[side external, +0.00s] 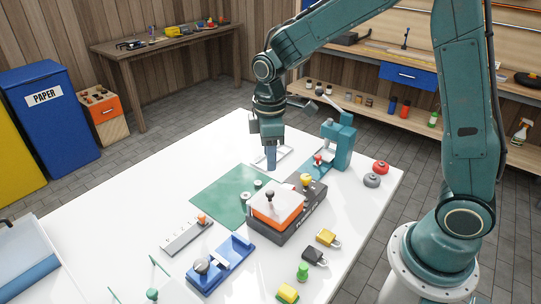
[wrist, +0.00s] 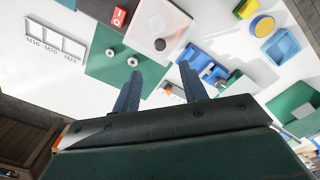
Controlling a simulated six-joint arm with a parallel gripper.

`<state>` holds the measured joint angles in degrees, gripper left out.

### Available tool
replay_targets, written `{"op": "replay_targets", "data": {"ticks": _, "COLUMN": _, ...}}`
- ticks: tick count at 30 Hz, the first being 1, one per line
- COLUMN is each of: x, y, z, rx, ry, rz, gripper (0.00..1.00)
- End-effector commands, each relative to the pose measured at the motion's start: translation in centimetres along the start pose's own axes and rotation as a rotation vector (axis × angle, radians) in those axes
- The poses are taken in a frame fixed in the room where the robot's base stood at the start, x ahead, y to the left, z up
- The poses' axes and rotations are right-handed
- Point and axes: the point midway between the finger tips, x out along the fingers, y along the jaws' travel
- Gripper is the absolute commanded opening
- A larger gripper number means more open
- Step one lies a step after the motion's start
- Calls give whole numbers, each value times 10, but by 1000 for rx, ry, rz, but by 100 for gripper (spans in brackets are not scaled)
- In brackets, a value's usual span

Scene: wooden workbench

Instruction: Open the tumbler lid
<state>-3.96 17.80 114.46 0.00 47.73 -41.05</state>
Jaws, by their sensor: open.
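The tumbler looks like a dark-based box (side external: 305,222) with an orange lid (side external: 263,217) and a black knob (side external: 270,195) on top. The lid looks closed. In the wrist view the lid (wrist: 150,25) appears as a pale square with a dark knob (wrist: 159,44), beyond the fingertips. My gripper (side external: 271,165) points down, behind the tumbler in the side view, near the back edge of the green mat, apart from the lid. In the wrist view its two fingers (wrist: 160,70) are spread with nothing between them.
A green mat (side external: 212,196) holds two metal nuts. A labelled white tray (wrist: 50,40) lies beside it. A teal press (side external: 340,140) stands at the right, a blue fixture (side external: 225,262) in front, with padlocks (side external: 327,238) nearby.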

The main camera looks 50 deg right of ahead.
Motion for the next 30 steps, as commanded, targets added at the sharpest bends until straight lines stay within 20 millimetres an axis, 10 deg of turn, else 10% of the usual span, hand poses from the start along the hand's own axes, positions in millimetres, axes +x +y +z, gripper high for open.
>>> {"op": "replay_targets", "data": {"ticks": 18, "x": 90, "y": 0, "z": 1, "rx": 0, "ry": -3, "rz": -3, "gripper": 43}}
{"op": "replay_targets", "data": {"ticks": 30, "x": 110, "y": 0, "z": 0, "rx": 0, "ry": -1, "rz": -1, "gripper": 43}}
